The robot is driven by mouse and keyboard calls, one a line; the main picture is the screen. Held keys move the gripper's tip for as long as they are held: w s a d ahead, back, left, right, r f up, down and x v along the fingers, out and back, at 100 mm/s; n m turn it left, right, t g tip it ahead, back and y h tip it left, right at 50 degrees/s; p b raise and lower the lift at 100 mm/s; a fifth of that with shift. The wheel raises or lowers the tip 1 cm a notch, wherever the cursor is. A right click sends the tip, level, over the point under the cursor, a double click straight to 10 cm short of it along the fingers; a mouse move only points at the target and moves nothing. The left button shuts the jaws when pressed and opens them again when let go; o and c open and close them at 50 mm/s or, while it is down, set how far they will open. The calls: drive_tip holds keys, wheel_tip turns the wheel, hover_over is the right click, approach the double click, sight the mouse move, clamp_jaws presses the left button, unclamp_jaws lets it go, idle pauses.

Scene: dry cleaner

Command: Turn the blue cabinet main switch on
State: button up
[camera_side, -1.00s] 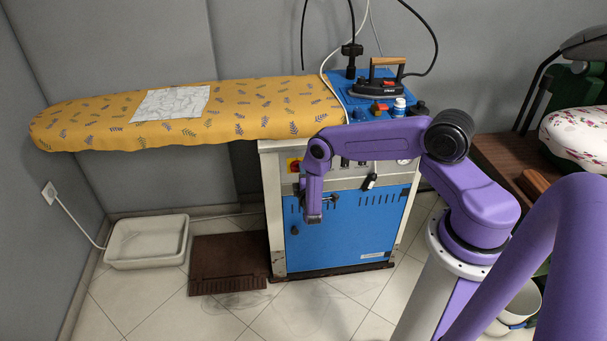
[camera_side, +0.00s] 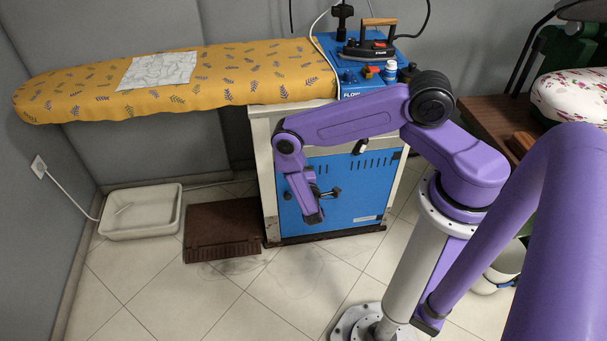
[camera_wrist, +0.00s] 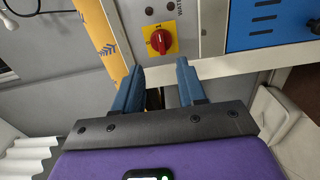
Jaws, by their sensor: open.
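The main switch (camera_wrist: 161,41) is a red rotary knob on a yellow square plate, on the grey front panel of the blue cabinet (camera_side: 357,178). The marks 0 and 1 show beside the knob; I cannot tell which one it points at. My gripper (camera_wrist: 160,74) is open and empty in the wrist view. Its two blue-grey fingers point toward the panel, with the switch ahead of the gap between them and apart from them. In the side view my purple arm covers the switch, and the fingertips are hard to make out.
The ironing board (camera_side: 215,75) with a yellow patterned cover reaches left from the cabinet top, with a pale cloth (camera_side: 158,70) on it. An iron (camera_side: 368,45) and a small bottle (camera_side: 390,71) stand on top. A white tray (camera_side: 141,229) and brown pedal (camera_side: 222,230) lie on the floor.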

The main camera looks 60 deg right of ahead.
drive_tip(key=shift+v, duration=2.1)
drive_tip(key=shift+w+r, duration=0.1)
drive_tip(key=s+a+r+m+g+h, duration=0.1)
drive_tip(key=a+r+g, duration=0.25)
drive_tip(key=r, duration=0.65)
drive_tip(key=s+a+r+m+g, duration=0.1)
drive_tip(key=a+r+g, duration=0.3)
drive_tip(key=r, duration=0.7)
drive_tip(key=s+a+r+n+g+y, duration=0.2)
drive_tip(key=s+r+y, duration=0.4)
drive_tip(key=s, duration=0.5)
drive_tip(key=s+a+r+n+g+y, duration=0.3)
drive_tip(key=s+r+y, duration=0.4)
drive_tip(key=s, duration=0.5)
drive_tip(key=shift+s+a+r+n+y, duration=0.3)
drive_tip(key=shift+a+n+y, duration=0.1)
drive_tip(key=shift+a+y, duration=0.15)
